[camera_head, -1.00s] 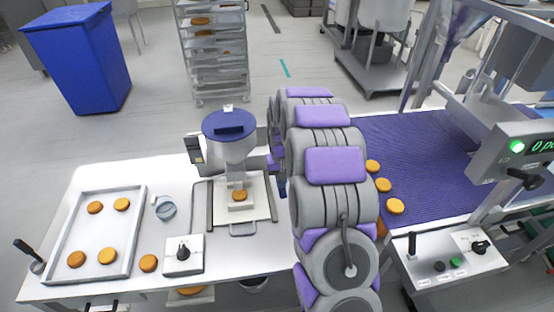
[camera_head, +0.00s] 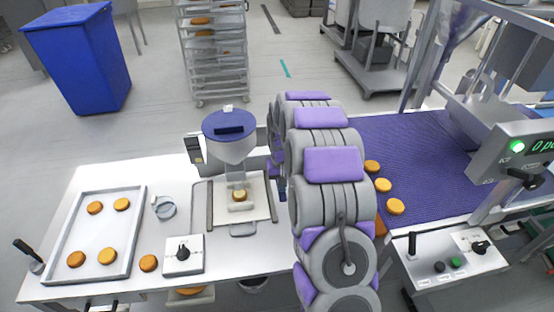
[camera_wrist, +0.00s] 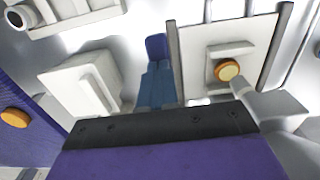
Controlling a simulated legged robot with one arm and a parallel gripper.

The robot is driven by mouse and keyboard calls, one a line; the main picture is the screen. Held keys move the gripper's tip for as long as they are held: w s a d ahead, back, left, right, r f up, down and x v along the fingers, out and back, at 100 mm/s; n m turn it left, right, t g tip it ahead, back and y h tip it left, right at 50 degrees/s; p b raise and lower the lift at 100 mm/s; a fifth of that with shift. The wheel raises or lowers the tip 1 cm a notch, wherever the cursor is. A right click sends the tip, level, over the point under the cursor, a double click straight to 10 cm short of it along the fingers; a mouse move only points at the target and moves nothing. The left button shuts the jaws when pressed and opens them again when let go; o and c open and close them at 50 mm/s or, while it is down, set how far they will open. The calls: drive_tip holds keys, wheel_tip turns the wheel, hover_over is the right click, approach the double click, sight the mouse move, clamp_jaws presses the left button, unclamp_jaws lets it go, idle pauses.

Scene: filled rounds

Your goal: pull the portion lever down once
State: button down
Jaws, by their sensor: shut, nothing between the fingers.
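The portion dispenser (camera_head: 229,150) has a clear hopper with a blue lid and stands on the white table, left of my arm. Under it, a round (camera_head: 239,195) with a pale yellow top sits on a light block; it also shows in the wrist view (camera_wrist: 227,70). My gripper (camera_wrist: 157,50) shows in the wrist view as blue fingers, shut and empty, left of the dispenser's plate. In the head view my arm hides most of it. I cannot make out the portion lever in either view; my arm or gripper may cover it.
A tray (camera_head: 134,240) with several rounds lies at the left. A control box with a black knob (camera_head: 183,255) stands near the front edge. A purple conveyor (camera_head: 420,150) with several rounds runs at the right. A pale box (camera_wrist: 82,85) is beside my fingers.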

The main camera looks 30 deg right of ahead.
wheel_tip(320, 180, up, 15)
drive_tip(key=p, duration=0.4)
drive_tip(key=shift+p, duration=0.35)
idle(0.9)
idle(0.4)
drive_tip(key=s+a+r+n+b, duration=0.1)
drive_tip(key=s+a+r, duration=0.2)
drive_tip(key=s+a, duration=0.35)
drive_tip(key=s+a+r+n+b, duration=0.1)
drive_tip(key=s+a+r, duration=0.25)
drive_tip(key=s, duration=0.55)
drive_tip(key=s+a+f+g+b, duration=0.1)
drive_tip(key=s+a, duration=0.2)
drive_tip(key=s, duration=0.8)
drive_tip(key=s+a+f+n+b, duration=0.1)
drive_tip(key=s+a+f, duration=0.1)
drive_tip(key=s, duration=1)
drive_tip(key=shift+s+a+f+g+b, duration=0.3)
drive_tip(key=shift+a+g+b, duration=0.1)
drive_tip(key=shift+a, duration=0.2)
